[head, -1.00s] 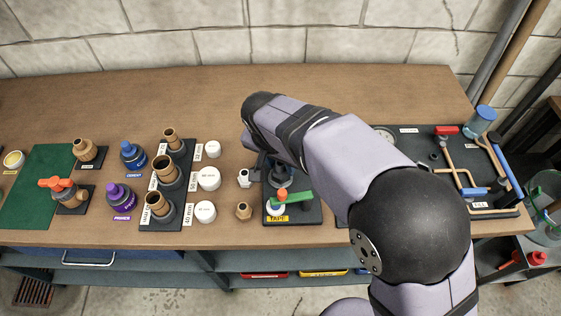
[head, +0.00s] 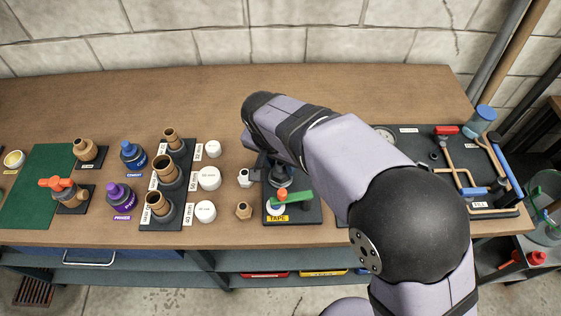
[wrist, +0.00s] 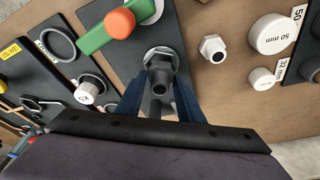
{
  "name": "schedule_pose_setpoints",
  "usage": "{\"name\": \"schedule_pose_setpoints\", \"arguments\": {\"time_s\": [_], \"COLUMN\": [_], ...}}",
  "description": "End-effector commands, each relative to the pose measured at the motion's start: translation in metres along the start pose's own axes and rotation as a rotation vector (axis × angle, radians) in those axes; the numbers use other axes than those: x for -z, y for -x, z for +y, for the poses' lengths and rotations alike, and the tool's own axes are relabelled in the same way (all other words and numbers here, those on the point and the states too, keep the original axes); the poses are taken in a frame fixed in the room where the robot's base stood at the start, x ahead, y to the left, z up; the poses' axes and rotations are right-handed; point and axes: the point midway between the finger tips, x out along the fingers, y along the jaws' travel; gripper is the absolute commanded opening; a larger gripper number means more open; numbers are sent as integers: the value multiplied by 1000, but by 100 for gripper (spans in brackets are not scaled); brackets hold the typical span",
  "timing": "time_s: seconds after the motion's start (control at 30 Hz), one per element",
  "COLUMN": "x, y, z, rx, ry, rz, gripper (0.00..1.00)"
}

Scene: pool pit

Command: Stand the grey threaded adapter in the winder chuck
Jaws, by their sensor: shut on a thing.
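The grey threaded adapter (wrist: 160,78) is between the blue fingers of my gripper (wrist: 160,102) in the wrist view. My gripper is shut on it. The adapter is lined up over the grey winder chuck (wrist: 158,54), and its end overlaps the chuck in this view. I cannot tell how deep it sits or whether it touches the bottom. In the head view my gripper (head: 268,170) is low over the black winder base (head: 308,212), and my arm hides much of it. The chuck (head: 281,182) shows partly below the fingers.
A green lever with an orange knob (head: 283,195) and a TAPE label are close beside the chuck. A white threaded adapter (head: 244,178) and a tan fitting (head: 243,211) stand just left. White caps (head: 208,179) and pipe stubs are farther left. The back of the bench is clear.

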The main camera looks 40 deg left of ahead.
Motion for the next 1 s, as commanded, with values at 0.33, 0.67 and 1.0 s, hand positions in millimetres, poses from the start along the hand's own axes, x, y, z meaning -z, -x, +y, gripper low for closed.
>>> {"name": "schedule_pose_setpoints", "arguments": {"time_s": [0.33,0.67,1.0], "x": [0,-2,-5], "y": [-1,-9,-17], "z": [0,0,0], "rx": [0,0,-1], "ry": [0,0,0], "rz": [0,0,0], "gripper": [12,12,12]}}
